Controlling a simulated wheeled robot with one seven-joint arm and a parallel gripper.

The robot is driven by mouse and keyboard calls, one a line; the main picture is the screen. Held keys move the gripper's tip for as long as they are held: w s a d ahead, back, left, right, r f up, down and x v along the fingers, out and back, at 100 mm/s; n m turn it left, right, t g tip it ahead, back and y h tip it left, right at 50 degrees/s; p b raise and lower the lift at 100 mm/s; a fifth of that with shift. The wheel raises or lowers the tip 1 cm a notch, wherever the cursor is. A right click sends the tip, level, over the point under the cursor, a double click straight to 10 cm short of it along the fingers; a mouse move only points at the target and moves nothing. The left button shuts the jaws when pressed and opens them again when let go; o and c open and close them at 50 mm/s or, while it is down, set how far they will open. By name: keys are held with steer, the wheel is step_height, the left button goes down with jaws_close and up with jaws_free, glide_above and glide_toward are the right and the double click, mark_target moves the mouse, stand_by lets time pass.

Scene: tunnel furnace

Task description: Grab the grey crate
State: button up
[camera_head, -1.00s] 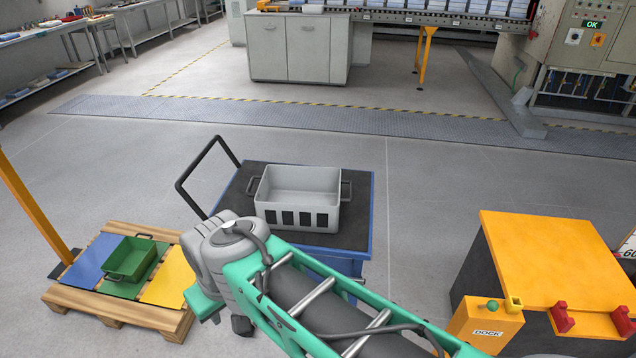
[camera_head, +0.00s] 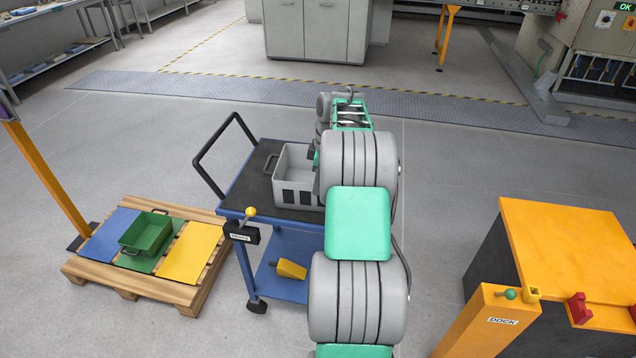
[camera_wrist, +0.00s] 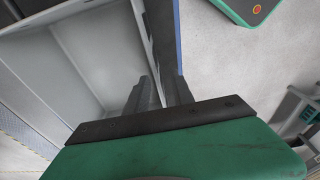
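The grey crate (camera_head: 291,172) stands upright on the dark top of the blue cart. In the head view my arm hides its right side and right handle, while its left handle shows. In the wrist view the inside of the crate (camera_wrist: 85,55) fills the left, with one side wall running towards my gripper (camera_wrist: 162,85). The two dark fingers stand apart, one on the crate's inner side and one over its outer side, at that wall's rim. I cannot tell whether they touch it.
The blue cart (camera_head: 236,205) has a black push handle at its left. A pallet (camera_head: 144,281) with a green crate (camera_head: 146,232) stands to the left. An orange dock block (camera_head: 565,245) stands at the right. Open floor lies behind the cart.

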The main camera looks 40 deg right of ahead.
steer(key=f, duration=0.1)
steer(key=w+f, duration=0.1)
steer(key=f, duration=0.3)
steer(key=shift+w+a+p, duration=0.35)
steer(key=shift+a+p, duration=0.05)
steer(key=shift+c, duration=0.4)
jaws_close()
stand_by(0.4)
steer(key=shift+r, duration=0.1)
